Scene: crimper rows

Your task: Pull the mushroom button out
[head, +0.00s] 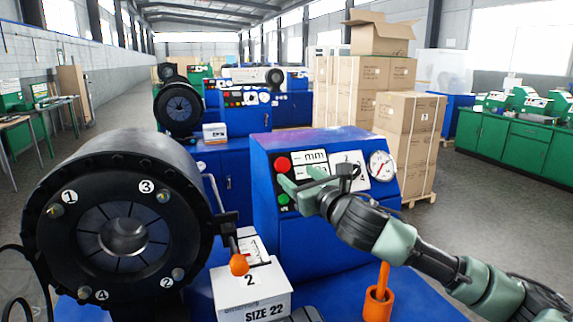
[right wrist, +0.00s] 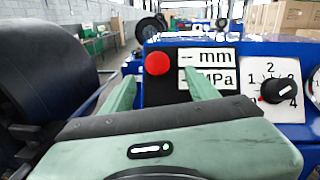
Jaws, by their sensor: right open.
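The red mushroom button (head: 282,164) sits at the upper left of the blue control panel (head: 262,150), above a green button (head: 283,198). In the right wrist view the red button (right wrist: 157,63) shows round and uncovered, between my two fingertips and a little above them. My right gripper (head: 287,187) is in front of the panel, its fingers pointing at the button area. It is open and empty, and its fingers (right wrist: 157,82) are apart on either side below the button. I cannot tell whether a fingertip touches the panel. My left gripper is not in view.
A large black crimper head (head: 60,230) stands at the left, with an orange-knobbed lever (head: 238,264) beside it. The panel also carries displays (right wrist: 207,56), a rotary dial (right wrist: 275,91) and a gauge (head: 382,165). A white SIZE 22 box (head: 235,290) and an orange holder (head: 377,306) stand in front.

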